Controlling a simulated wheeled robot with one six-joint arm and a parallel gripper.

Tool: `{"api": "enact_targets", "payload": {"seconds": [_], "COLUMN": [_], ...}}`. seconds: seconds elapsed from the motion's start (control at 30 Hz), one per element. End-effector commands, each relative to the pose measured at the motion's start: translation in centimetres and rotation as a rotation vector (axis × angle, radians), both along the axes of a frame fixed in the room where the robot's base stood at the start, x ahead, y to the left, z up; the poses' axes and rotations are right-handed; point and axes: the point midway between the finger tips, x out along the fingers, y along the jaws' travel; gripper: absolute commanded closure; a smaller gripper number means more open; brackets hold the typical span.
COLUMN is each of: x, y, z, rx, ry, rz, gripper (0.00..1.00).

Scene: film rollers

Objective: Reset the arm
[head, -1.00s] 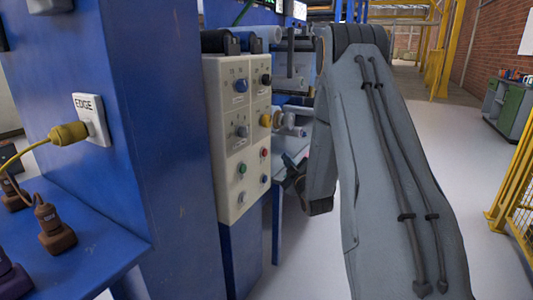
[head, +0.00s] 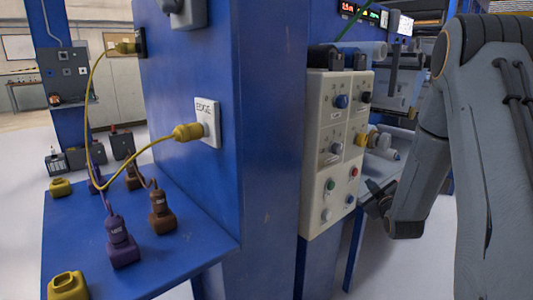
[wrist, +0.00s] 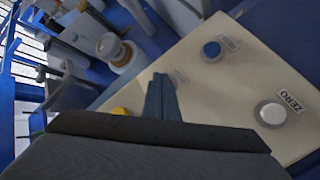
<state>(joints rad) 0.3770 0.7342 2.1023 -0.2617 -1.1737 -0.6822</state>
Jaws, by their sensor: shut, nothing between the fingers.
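My grey arm (head: 478,170) stands at the right of the head view, bent, with its forearm hanging down. My gripper (head: 372,199) shows as a small dark shape beside the lower right edge of the cream control panel (head: 320,150). In the wrist view my gripper (wrist: 161,92) is shut and empty, its two bluish fingers together. I cannot tell whether the fingers touch the panel.
A blue column (head: 255,130) stands left of the panel, with a yellow plug (head: 188,132) in its "EDGE" socket. A blue shelf (head: 190,250) holds brown, purple and yellow plugs. Rollers (wrist: 108,46) lie beyond the panel. Open floor (head: 25,175) shows at far left.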

Motion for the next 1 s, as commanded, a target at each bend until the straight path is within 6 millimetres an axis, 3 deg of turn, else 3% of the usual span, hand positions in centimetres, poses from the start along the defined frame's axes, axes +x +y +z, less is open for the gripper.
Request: {"api": "enact_targets", "payload": {"seconds": [0.17, 0.27, 0.5, 0.8, 0.93, 1.0], "x": [-3.0, -6.3, -17.3, -29.1, -33.4, -34.1], "y": [5.6, 8.6, 15.2, 20.0, 21.4, 22.8], "z": [-0.2, -0.8, -2.1, -2.3, -2.1, -1.1], "rx": [0.187, 0.294, 0.513, 0.648, 0.683, 0.663], "ry": [0.253, 0.406, 0.755, 1.043, 1.135, 1.167], "rz": [-0.028, -0.066, -0.204, -0.362, -0.422, -0.398], "gripper": [1.0, 1.0, 1.0, 1.0, 1.0, 1.0]}}
